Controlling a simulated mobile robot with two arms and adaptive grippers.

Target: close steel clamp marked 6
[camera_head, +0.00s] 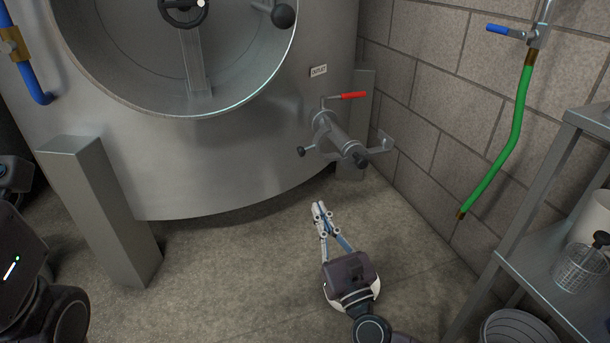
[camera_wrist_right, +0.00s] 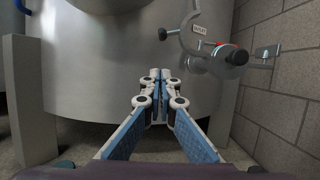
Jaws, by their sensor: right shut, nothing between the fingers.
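No number 6 can be read on any part, so I cannot tell the marked clamp for sure. A steel outlet valve (camera_head: 340,136) juts from the tank front. It has a dark end and steel clamp-like fittings; a short stem with a dark knob (camera_head: 301,151) sticks out to its left. In the right wrist view a curved steel piece (camera_wrist_right: 187,28) with a dark knob (camera_wrist_right: 163,34) stands left of the valve's dark end (camera_wrist_right: 236,57). My right gripper (camera_head: 318,207) is shut and empty, below and left of the valve, apart from it. My left gripper is out of view.
The valve has a red lever (camera_head: 347,96) on top. A steel bracket (camera_head: 383,143) sits to its right by the block wall. A green hose (camera_head: 508,145) hangs on that wall. A steel shelf (camera_head: 545,255) stands at right. A tank leg (camera_head: 97,208) stands at left.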

